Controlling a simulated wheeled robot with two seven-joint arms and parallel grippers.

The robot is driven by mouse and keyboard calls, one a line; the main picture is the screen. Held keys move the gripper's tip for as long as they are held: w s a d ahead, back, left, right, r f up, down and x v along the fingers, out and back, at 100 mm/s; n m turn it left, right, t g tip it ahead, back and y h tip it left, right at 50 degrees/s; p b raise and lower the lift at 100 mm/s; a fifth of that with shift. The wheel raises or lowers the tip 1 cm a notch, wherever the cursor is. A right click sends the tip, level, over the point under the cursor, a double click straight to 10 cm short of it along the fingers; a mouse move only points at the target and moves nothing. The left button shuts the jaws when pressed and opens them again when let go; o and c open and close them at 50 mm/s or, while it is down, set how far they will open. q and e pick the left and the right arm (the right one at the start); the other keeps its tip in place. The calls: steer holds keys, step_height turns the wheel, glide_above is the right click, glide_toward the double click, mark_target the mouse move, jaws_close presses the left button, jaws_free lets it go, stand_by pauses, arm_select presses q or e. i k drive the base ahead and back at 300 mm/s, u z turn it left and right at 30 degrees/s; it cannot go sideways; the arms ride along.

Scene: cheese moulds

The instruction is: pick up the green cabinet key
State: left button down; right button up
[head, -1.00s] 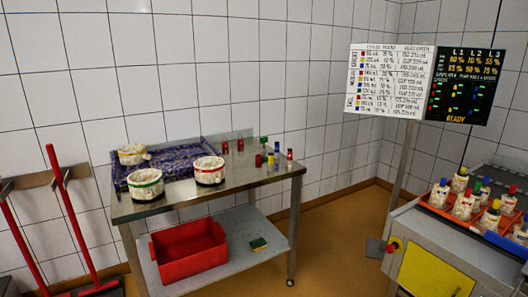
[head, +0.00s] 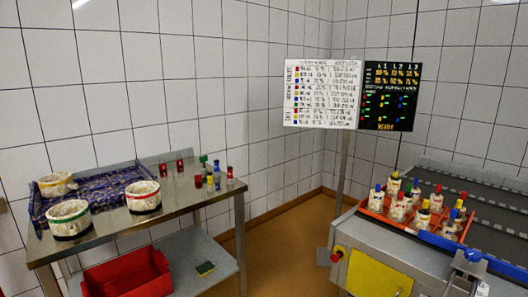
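I cannot make out a green cabinet key for certain. A small green-topped item (head: 203,159) stands at the back of the steel table (head: 120,224), among small coloured pieces; it is too small to tell what it is. A grey cabinet on the right has a yellow door (head: 378,275). Neither of my grippers can be made out in the head view.
A blue-purple mat (head: 105,183) and pots with green (head: 70,218) and red (head: 143,196) bands are on the table. A red bin (head: 128,275) and sponge (head: 205,268) are below. An orange tray (head: 375,208) holds several bottles. Brown floor lies between.

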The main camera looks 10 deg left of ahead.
mark_target(203, 160)
steer(key=z, duration=0.15)
steer(key=i, duration=1.85)
steer(key=u, duration=1.35)
steer(key=i, duration=0.85)
steer(key=u, duration=1)
